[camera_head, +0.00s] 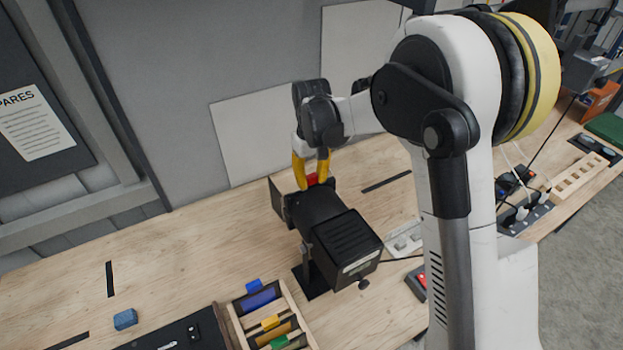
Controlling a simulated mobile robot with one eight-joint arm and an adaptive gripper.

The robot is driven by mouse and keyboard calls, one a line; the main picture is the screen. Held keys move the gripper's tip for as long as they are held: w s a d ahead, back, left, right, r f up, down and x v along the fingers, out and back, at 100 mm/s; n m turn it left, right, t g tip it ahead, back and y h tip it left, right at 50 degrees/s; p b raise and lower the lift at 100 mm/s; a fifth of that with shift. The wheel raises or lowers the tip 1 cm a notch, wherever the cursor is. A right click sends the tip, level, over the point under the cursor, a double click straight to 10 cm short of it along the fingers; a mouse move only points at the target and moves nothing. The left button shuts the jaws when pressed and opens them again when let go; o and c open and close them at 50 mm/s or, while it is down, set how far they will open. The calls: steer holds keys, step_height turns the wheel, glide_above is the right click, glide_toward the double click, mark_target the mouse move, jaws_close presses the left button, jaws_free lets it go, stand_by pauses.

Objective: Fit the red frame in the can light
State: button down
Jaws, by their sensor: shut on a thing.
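The can light (318,210) is black and stands on a dark base plate on the wooden bench, near the middle of the view. Its front end, with an open dark flap, faces away toward the wall. My gripper (311,178) points down at that front end with its yellow fingers. It is shut on the red frame (312,179), of which only a small red patch shows between the fingers. The rest of the frame is hidden behind the light and the fingers. I cannot tell whether the frame is in the light's slot or just above it.
A wooden rack (238,323) with blue, yellow and green frames stands at the bottom. A blue block (125,319) lies left of it, near a black case (165,338). A white socket strip (405,238) lies right of the light. The bench's left side is mostly clear.

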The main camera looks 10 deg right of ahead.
steer(key=shift+f+b, duration=0.4)
steer(key=shift+f, duration=0.15)
steer(key=c, duration=1)
jaws_free()
